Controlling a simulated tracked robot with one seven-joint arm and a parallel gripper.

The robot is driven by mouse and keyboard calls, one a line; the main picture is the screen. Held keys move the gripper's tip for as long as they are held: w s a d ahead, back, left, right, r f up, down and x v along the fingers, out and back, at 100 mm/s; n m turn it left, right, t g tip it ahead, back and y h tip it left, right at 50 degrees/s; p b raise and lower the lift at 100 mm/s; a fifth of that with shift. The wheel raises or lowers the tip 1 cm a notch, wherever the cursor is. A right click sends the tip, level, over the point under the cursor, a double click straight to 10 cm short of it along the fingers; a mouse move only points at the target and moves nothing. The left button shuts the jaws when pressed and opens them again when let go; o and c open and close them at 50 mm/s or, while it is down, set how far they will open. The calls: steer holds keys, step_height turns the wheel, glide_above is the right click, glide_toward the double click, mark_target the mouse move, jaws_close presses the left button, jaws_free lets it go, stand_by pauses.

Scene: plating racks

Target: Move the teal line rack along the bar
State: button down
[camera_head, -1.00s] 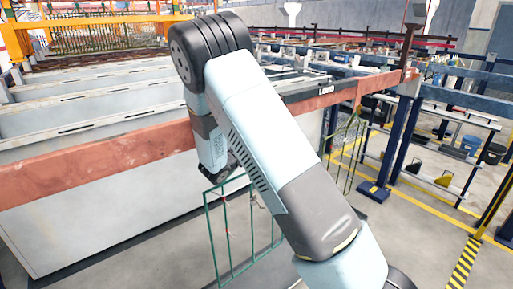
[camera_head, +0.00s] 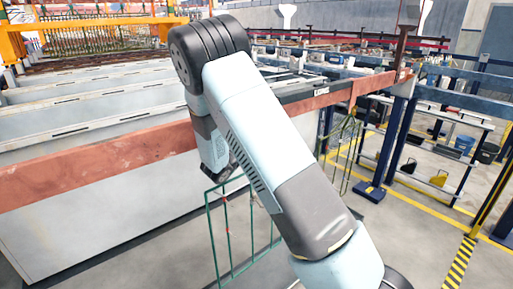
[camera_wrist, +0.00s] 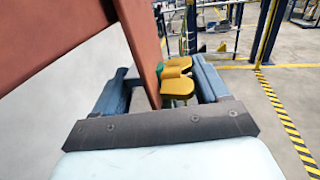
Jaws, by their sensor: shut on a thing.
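The teal line rack (camera_head: 211,236) is a thin green wire frame hanging below the red bar (camera_head: 95,163) in the head view, partly hidden by my arm. In the wrist view, my gripper (camera_wrist: 163,81) has a blue-grey finger on each side of the bar (camera_wrist: 146,49) and the rack's ochre hook pieces (camera_wrist: 177,78). A small teal part shows beside the hooks. My gripper is shut on the rack's top. The exact contact is hidden, and my arm covers most of the gripper in the head view.
Pale tanks (camera_head: 85,118) stand left of the bar. A second, darker green rack (camera_head: 348,150) hangs farther along, right of my arm. A blue post (camera_head: 397,140) stands near the bar's far end. Open floor (camera_head: 410,240) with yellow lines lies at the right.

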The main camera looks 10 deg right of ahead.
steer(key=s+d+x, duration=0.1)
steer(key=x, duration=0.8)
steer(key=shift+s+r, duration=0.2)
stand_by(1.3)
steer(key=shift+d, duration=0.1)
steer(key=shift+s+f, duration=0.1)
steer(key=shift+f, duration=0.15)
stand_by(0.5)
